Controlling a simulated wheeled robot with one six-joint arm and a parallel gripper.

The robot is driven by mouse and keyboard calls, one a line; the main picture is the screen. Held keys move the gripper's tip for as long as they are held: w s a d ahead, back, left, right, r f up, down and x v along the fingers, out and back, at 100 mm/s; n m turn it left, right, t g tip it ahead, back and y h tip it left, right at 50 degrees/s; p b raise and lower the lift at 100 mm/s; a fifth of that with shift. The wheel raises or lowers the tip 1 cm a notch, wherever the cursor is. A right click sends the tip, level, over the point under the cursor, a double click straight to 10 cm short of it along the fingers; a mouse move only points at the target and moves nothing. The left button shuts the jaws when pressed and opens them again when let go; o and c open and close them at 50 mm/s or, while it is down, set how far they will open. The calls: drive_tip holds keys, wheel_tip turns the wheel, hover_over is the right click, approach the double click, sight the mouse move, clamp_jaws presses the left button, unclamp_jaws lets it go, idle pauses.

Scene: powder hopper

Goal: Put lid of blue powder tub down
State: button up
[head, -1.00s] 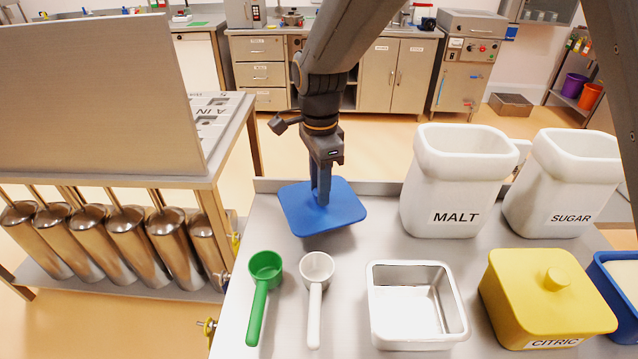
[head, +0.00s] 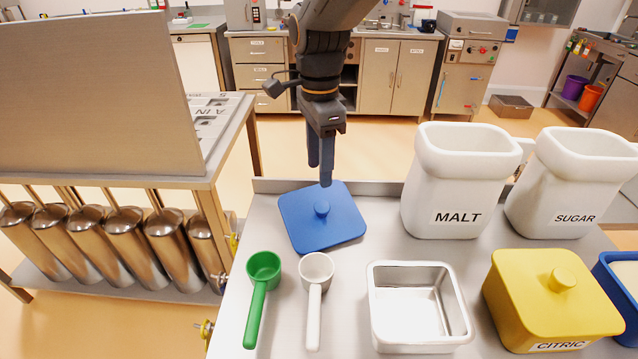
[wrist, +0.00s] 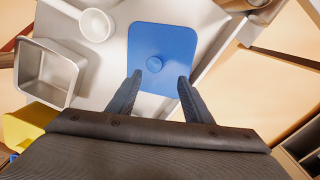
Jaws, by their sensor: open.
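The blue lid (head: 318,226) lies flat on the steel table, knob up, near the back left; it also shows in the wrist view (wrist: 175,38). My gripper (head: 322,176) is open and empty above the lid, apart from its knob (head: 322,208). In the wrist view my gripper's fingers (wrist: 157,80) are spread on either side of the line to the knob. The blue powder tub (head: 622,282), without a lid and with pale powder in it, is cut off at the right edge in the head view.
A green scoop (head: 261,290) and a white scoop (head: 315,290) lie in front of the lid. A steel tray (head: 420,335), the yellow citric tub (head: 548,300), the malt bin (head: 458,190) and the sugar bin (head: 565,190) stand to the right. The hopper stand (head: 205,180) is at left.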

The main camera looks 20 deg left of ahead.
wheel_tip(320, 180, up, 7)
drive_tip(key=b, duration=0.1)
drive_tip(key=shift+r, duration=0.1)
idle(0.5)
